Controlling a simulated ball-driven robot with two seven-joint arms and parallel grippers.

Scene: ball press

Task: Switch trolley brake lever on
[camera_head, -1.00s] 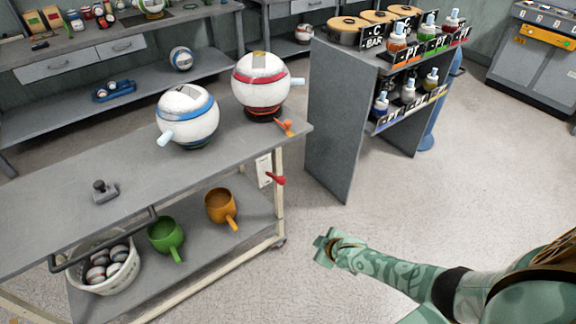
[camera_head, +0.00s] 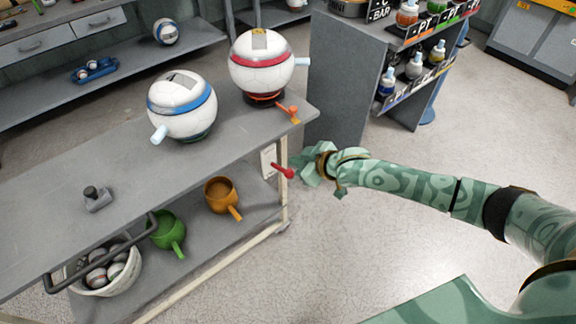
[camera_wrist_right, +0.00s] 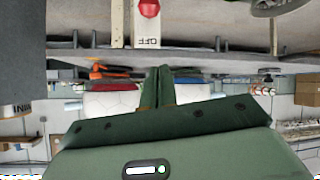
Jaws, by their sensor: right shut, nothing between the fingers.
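The trolley (camera_head: 60,200) has a grey top, a lower shelf and cream legs. Its red brake lever (camera_head: 283,171) sticks out from a pale plate (camera_head: 267,162) by the right-hand leg. In the right wrist view the lever's red knob (camera_wrist_right: 149,8) is at the top edge, beside the printed word OFF. My right gripper (camera_head: 304,169) is shut and empty, just right of the lever in the head view. Whether it touches the lever cannot be told there; in the wrist view the fingertips (camera_wrist_right: 157,72) look apart from it. My left gripper is not in view.
A grey shelf unit (camera_head: 340,70) stands behind.

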